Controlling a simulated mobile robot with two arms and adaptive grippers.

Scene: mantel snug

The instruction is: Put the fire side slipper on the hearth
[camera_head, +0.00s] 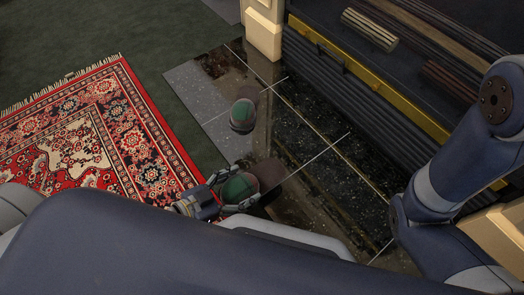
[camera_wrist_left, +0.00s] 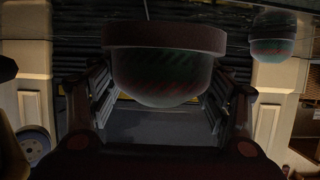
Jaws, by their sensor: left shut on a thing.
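A slipper with a green toe and dark brown trim (camera_head: 240,187) is held in my left gripper (camera_head: 222,192), at the front left part of the dark glossy tiled hearth (camera_head: 312,140). In the left wrist view the held slipper (camera_wrist_left: 165,72) fills the top middle, between the fingers of my gripper (camera_wrist_left: 160,108). Whether it touches the tiles I cannot tell. A second, similar slipper (camera_head: 243,114) rests on the hearth farther back; it also shows in the left wrist view (camera_wrist_left: 273,42). My right gripper is out of view.
A red patterned rug (camera_head: 110,130) lies left of the hearth on dark green carpet (camera_head: 60,40). The fireplace, with a yellow-brass strip (camera_head: 385,98) and logs (camera_head: 370,28), borders the hearth on the right. A pale pillar (camera_head: 264,30) stands at its back. Tiles right of the slippers are clear.

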